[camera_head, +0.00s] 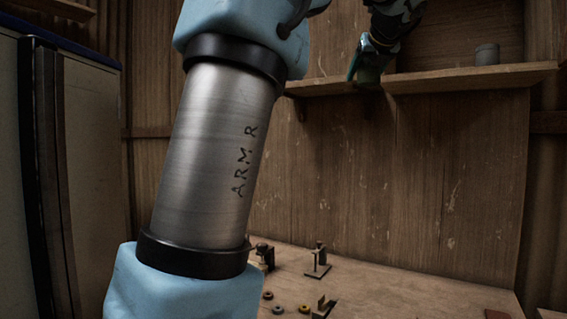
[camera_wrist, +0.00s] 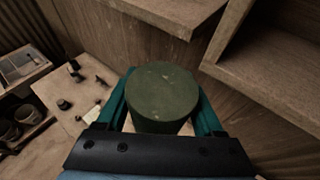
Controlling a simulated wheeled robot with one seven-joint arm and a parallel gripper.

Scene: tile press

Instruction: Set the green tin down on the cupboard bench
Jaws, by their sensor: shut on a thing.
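A dark green round tin (camera_wrist: 160,88) is between the two teal fingers of my gripper (camera_wrist: 162,100) in the wrist view, seen from its flat top. My gripper is shut on it. In the head view my gripper (camera_head: 367,66) is at the upper right, at the front edge of the wall shelf; I cannot make out the tin clearly there. The wooden cupboard bench (camera_head: 385,290) lies well below, and part of it shows at the left of the wrist view (camera_wrist: 52,92).
The wooden shelf (camera_head: 465,78) carries a grey tin (camera_head: 487,55) at right. Its boards (camera_wrist: 172,12) are close beyond my gripper in the wrist view. Small metal fixtures (camera_head: 317,262) and rings (camera_head: 304,309) are on the bench's left part. Its middle looks bare.

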